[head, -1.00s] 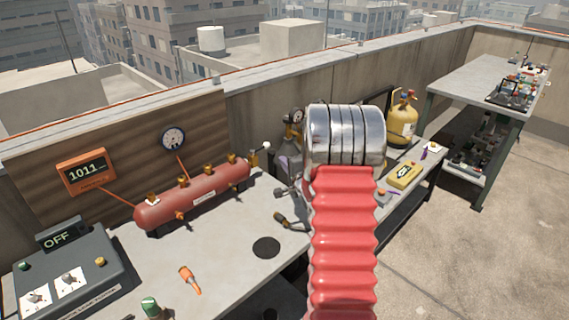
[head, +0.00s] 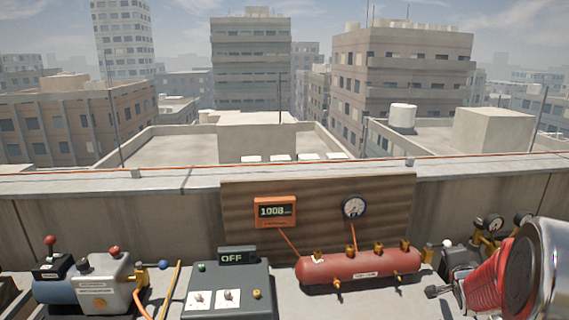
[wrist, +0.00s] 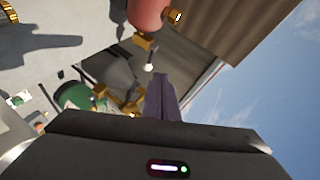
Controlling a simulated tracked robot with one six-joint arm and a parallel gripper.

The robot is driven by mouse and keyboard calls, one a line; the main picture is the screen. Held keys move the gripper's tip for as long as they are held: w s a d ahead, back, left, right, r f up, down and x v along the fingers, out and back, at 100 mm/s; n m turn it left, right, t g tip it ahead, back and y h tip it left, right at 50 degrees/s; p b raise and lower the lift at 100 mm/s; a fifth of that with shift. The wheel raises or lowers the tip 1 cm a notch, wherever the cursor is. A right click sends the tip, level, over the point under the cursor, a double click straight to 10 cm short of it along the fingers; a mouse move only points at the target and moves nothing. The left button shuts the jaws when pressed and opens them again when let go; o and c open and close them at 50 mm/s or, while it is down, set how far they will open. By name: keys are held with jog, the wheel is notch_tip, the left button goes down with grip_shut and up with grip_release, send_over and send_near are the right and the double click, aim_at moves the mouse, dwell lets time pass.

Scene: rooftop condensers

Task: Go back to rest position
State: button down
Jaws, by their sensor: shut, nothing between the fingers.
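My gripper (wrist: 163,98) shows in the wrist view as two purple-grey fingers. They are together, with nothing between them. Beyond them are brass fittings and a green rounded object (wrist: 75,96), partly hidden by my wrist housing. Part of a red tank (wrist: 148,14) is at the top. In the head view, my red ribbed arm and its shiny metal joint are at the lower right. I cannot make out the fingers clearly there.
On the bench stand a red tank (head: 358,268), a grey control box reading OFF (head: 228,286) and a pump (head: 98,285). An orange display (head: 275,211) reads about 1008 beside a round gauge (head: 354,207). More gauges (head: 494,223) are near my arm. A parapet runs behind.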

jog(key=s+a+r+n+g+y, duration=0.15)
jog(key=s+a+r+n, duration=0.3)
jog(key=a, duration=0.45)
jog(key=s+a+r+n+g, duration=0.2)
jog(key=s+a+r+n, duration=0.15)
jog(key=s+a, duration=0.4)
jog(key=s+a+f+n+g+y, duration=0.1)
jog(key=s+a+n+g+y, duration=0.2)
jog(key=s+a+n, duration=0.7)
jog(key=s+a+g, duration=0.1)
jog(key=s+a, duration=0.7)
jog(key=s, duration=0.3)
jog(key=shift+f+y, duration=0.3)
jog(key=shift+y, duration=0.05)
jog(key=shift+a, duration=0.1)
dwell(0.5)
